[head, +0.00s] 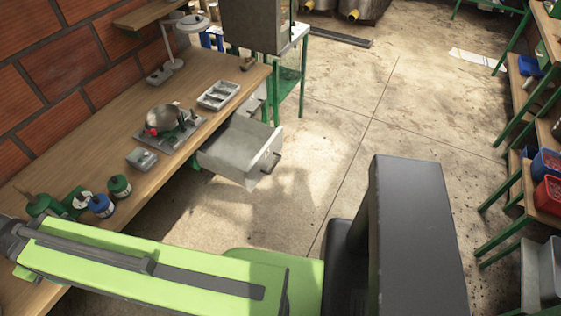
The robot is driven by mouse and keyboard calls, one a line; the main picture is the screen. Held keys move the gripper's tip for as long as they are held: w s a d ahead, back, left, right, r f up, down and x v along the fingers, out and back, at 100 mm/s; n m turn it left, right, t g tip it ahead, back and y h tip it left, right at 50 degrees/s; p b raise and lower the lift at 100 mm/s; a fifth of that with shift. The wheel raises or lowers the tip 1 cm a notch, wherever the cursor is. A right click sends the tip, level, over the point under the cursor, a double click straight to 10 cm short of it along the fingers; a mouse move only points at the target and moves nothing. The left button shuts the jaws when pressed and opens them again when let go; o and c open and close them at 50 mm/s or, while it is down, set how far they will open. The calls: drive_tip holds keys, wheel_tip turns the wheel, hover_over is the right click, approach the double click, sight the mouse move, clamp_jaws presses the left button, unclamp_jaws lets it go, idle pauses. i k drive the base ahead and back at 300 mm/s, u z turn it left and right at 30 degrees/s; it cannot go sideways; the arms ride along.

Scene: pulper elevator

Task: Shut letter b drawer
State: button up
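A grey metal drawer (235,152) is pulled out from under the wooden workbench (110,135) and hangs over the floor. Its front panel, with a dark handle (273,163), faces right. The inside that shows looks empty. No letter is readable on it, so I cannot tell whether it is drawer b. Another pale drawer front (256,103) shows just behind it, partly hidden. My green arm crosses the lower left of the head view, in front of the bench. My gripper does not show.
The bench top holds a metal device (166,118), a grey tray (218,95), a lamp (190,24) and several small bottles (119,186). Concrete floor (335,110) lies clear right of the drawer. Green-legged shelves with bins (546,165) line the right side.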

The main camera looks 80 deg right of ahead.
sight(242, 148)
drive_tip(key=z, duration=5.2)
drive_tip(key=i, duration=0.1)
drive_tip(key=u, duration=3.2)
drive_tip(key=i, duration=0.35)
drive_tip(key=z, duration=0.65)
drive_tip(key=k, duration=0.9)
drive_tip(key=u, duration=0.2)
drive_tip(key=i, duration=0.85)
drive_tip(key=u, duration=0.75)
